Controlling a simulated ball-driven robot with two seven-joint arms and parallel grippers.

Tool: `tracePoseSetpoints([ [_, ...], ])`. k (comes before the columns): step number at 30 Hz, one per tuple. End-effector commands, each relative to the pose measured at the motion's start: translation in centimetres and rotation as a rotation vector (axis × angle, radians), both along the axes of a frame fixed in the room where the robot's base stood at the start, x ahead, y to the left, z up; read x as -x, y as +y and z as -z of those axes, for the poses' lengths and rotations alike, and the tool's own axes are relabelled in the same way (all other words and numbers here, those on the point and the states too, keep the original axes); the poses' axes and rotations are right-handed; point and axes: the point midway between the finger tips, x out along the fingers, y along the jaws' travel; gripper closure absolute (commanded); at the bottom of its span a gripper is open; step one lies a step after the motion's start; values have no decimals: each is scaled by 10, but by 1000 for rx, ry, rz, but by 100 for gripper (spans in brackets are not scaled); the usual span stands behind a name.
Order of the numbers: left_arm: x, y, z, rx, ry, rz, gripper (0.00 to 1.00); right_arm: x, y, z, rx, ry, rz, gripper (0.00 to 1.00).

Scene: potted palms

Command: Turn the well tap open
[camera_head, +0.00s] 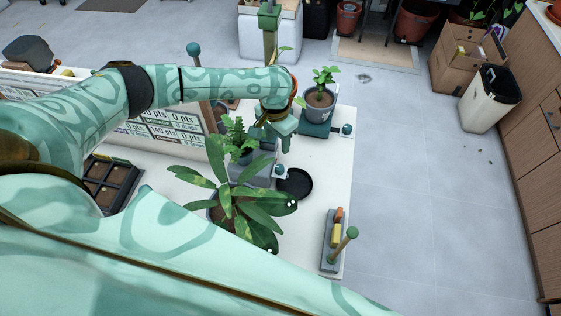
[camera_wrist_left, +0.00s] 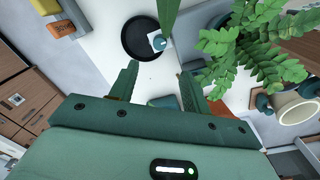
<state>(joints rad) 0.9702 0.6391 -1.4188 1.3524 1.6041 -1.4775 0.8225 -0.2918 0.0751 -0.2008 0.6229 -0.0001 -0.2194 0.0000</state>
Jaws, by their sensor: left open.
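My left gripper (camera_head: 272,138) hangs over the table between the potted fern and the plant in a grey pot. In the left wrist view its two fingers (camera_wrist_left: 160,72) are apart with nothing gripped. A small teal knob with a white plate (camera_head: 281,170) sticks out of the grey base under the fern, beside a black saucer. In the wrist view this knob (camera_wrist_left: 159,43) appears over the saucer, beyond the fingertips. Another teal knob (camera_head: 347,129) sits on the base of the grey-potted plant. I cannot tell which knob is the well tap. My right gripper is out of view.
The fern (camera_head: 238,138) and a broad-leaved plant (camera_head: 232,205) crowd the table near the gripper. The black saucer (camera_head: 298,188) lies flat. A grey block with a green-knobbed lever (camera_head: 333,240) stands at the front right. The table's right strip (camera_head: 338,172) is clear.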

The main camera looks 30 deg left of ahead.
Motion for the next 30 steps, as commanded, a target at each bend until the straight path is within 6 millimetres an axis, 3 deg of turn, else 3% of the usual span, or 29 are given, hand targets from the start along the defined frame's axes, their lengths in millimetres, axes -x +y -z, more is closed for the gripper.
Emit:
tracePoseSetpoints([
  [1, 1, -1, 17, 0, 4, -1, 52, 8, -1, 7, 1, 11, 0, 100],
  [6, 1, -3, 63, 0, 2, -2, 52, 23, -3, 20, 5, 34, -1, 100],
  [15, 1, -4, 119, 0, 0, -2, 52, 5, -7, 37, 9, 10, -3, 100],
  [28, 1, -4, 129, 1, -2, -1, 52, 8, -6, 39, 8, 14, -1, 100],
  [30, 1, -4, 129, 1, -2, -1, 69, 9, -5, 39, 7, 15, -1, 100],
])
